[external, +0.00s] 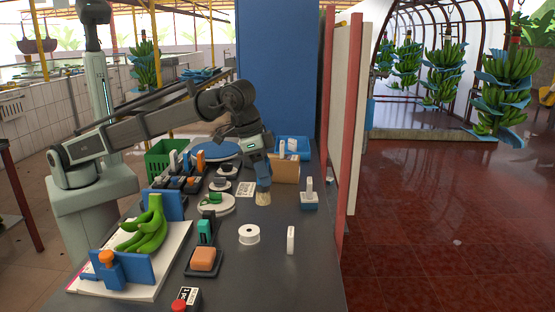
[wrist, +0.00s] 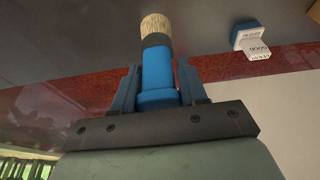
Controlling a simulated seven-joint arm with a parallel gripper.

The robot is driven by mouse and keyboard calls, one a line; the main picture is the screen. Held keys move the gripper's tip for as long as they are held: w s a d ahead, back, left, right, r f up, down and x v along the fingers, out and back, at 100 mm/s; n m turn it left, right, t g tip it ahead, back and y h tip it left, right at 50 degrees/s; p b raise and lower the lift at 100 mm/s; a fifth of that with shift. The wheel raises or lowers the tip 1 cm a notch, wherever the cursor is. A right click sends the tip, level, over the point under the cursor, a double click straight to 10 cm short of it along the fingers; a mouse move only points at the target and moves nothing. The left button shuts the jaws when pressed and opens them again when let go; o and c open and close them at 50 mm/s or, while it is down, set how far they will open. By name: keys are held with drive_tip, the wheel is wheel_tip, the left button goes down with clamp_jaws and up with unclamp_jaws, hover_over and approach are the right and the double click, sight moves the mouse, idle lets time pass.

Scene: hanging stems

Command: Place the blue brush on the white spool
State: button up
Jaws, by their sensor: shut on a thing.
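The blue brush (wrist: 157,70) has a blue handle, a dark band and tan bristles. My gripper (wrist: 155,92) is shut on its handle, with one finger on each side. In the external view my gripper (external: 262,180) points down over the table and the brush's tan bristles (external: 263,198) show below it. Whether the bristles touch the table is unclear. The white spool (external: 249,234) lies flat on the table, nearer the camera and slightly left of the brush, with a hole in its top. The spool is not seen in the wrist view.
A white upright item (external: 291,239) stands right of the spool. A white-and-blue stamp-like block (external: 309,200) is further right and also shows in the wrist view (wrist: 250,40). An orange block on a dark tray (external: 204,260) and bananas (external: 148,230) are left. A cardboard box (external: 285,168) stands behind.

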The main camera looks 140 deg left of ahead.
drive_tip(key=s+d+f, duration=0.1)
drive_tip(key=s+d, duration=0.1)
drive_tip(key=s, duration=0.3)
drive_tip(key=shift+a+f, duration=0.15)
drive_tip(key=shift+f, duration=2.35)
drive_tip(key=shift+a+f, duration=0.1)
drive_tip(key=shift+f, duration=2.35)
drive_tip(key=shift+f, duration=0.15)
drive_tip(key=o, duration=1.1)
drive_tip(key=v, duration=1.2)
